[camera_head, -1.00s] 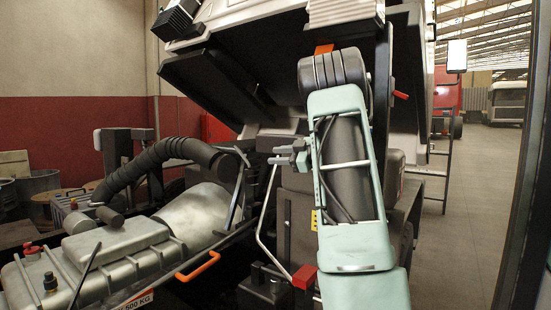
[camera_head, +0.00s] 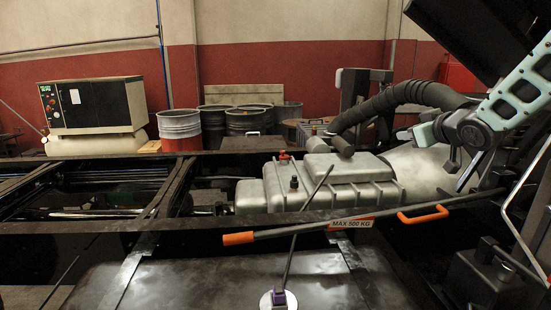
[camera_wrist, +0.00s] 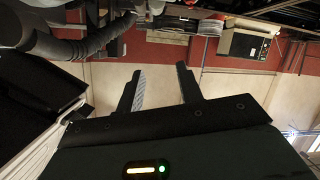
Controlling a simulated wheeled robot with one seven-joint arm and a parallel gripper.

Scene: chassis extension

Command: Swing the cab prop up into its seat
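The cab prop looks to be the long dark bar (camera_head: 300,229) lying low and nearly level along the near side of the chassis in the head view. It has an orange left end (camera_head: 238,238), an orange loop handle (camera_head: 423,214) and a "MAX 500 KG" label (camera_head: 352,223). Its right end rises slightly towards the cab. The underside of the raised cab (camera_head: 475,35) shows at top right; the seat is not clear. My arm is at the right, above and beyond the bar. In the wrist view, my gripper (camera_wrist: 160,92) has its fingers apart, with nothing between them.
A silver gearbox (camera_head: 350,180) and a ribbed black hose (camera_head: 400,100) lie beyond the bar. A thin rod (camera_head: 305,230) rises in front from a round base. Drums (camera_head: 180,130) and a cream-and-black machine (camera_head: 92,105) stand along the back wall.

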